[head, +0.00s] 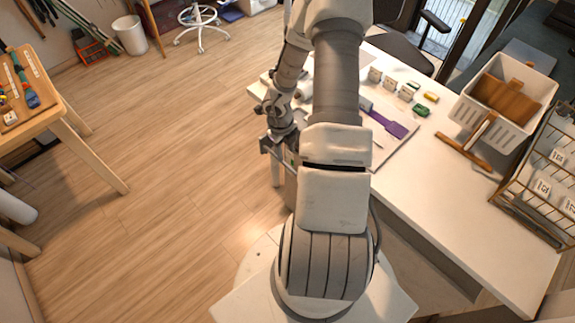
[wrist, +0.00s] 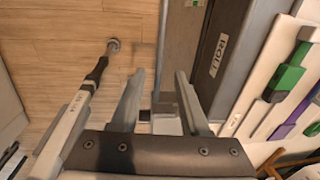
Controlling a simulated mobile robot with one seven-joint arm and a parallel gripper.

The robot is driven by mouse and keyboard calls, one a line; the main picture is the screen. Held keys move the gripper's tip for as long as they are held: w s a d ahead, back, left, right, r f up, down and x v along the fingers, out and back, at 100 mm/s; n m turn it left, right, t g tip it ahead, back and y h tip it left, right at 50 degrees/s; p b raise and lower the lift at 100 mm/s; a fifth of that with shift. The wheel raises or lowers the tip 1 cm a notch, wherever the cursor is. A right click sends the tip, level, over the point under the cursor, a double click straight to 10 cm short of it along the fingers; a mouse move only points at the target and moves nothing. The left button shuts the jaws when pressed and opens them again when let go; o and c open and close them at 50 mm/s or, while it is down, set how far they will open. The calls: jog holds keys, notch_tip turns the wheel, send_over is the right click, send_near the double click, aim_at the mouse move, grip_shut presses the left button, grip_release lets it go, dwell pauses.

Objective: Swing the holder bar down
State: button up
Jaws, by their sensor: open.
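My gripper (wrist: 160,82) is open in the wrist view, its two grey fingers apart with no object clearly held. A thin grey rod (wrist: 162,40) runs down the picture towards a small grey block (wrist: 165,105) seen between the fingers. A slanted pale bar with a black section and round end (wrist: 112,46) lies to the left of the fingers. I cannot tell for certain which of these is the holder bar. In the head view my gripper (head: 272,142) is small, beside the table's left edge, and my arm hides much of that area.
A grey lettered panel (wrist: 215,60) stands close right of the fingers. The white table (head: 440,190) carries a purple piece (head: 390,125), a green block (head: 421,110), a white basket (head: 465,112) and a wire rack (head: 520,195). The wooden floor left of the table (head: 170,180) is clear.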

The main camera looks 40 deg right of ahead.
aim_at(288, 166)
jog(key=f, duration=0.2)
jog(key=f+b, duration=0.1)
jog(key=f, duration=0.2)
jog(key=d+f+b, duration=0.1)
jog(key=f, duration=0.2)
jog(key=shift+w+f, duration=0.1)
jog(key=shift+f, duration=0.05)
grip_shut()
